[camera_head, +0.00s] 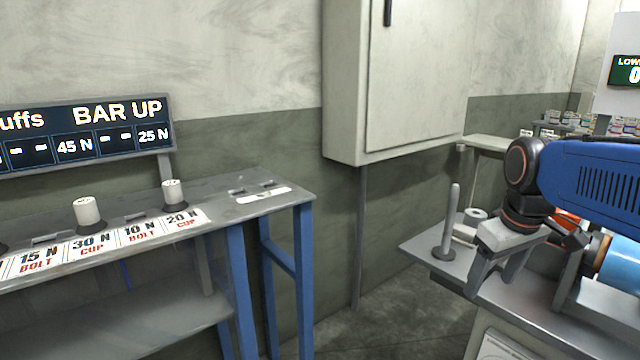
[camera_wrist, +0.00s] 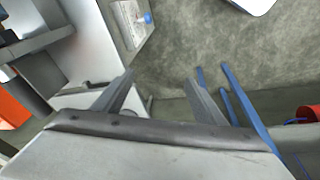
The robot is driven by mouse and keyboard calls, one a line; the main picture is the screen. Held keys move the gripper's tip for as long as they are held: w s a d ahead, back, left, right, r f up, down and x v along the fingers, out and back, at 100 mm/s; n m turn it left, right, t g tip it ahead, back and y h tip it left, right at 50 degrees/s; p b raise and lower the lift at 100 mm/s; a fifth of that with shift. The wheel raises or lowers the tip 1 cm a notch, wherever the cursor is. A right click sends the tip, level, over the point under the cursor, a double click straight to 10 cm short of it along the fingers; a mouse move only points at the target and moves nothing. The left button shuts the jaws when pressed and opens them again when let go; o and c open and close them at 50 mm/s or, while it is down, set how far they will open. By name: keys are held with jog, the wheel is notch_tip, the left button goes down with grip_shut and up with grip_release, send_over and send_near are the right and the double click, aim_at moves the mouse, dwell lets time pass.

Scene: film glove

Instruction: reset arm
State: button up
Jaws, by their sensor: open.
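My gripper (camera_head: 492,280) hangs at the right of the head view, its fingers pointing down beside the grey bench top (camera_head: 425,250). In the wrist view my gripper (camera_wrist: 160,78) shows two grey fingers spread well apart. Nothing is between them. Behind the fingers lie the floor (camera_wrist: 185,45) and some blue legs (camera_wrist: 245,100). The blue arm link behind the gripper is mine.
An upright grey post (camera_head: 451,225) and a white roll (camera_head: 475,214) stand on the right bench. At the left, a blue-legged table (camera_head: 235,203) holds white cylinders (camera_head: 87,212) and labels. A wall cabinet (camera_head: 415,75) hangs between. Floor between the benches looks clear.

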jog(key=s+a+f+m+t, duration=0.1)
jog(key=s+a+f, duration=0.1)
jog(key=s+f, duration=0.3)
jog(key=s+a+f+m+t, duration=0.1)
jog(key=s+a+f+m, duration=0.1)
jog(key=s+f, duration=0.2)
jog(key=shift+s+a+f, duration=0.25)
jog(key=shift+s+f, duration=0.15)
jog(key=shift+s, duration=1.45)
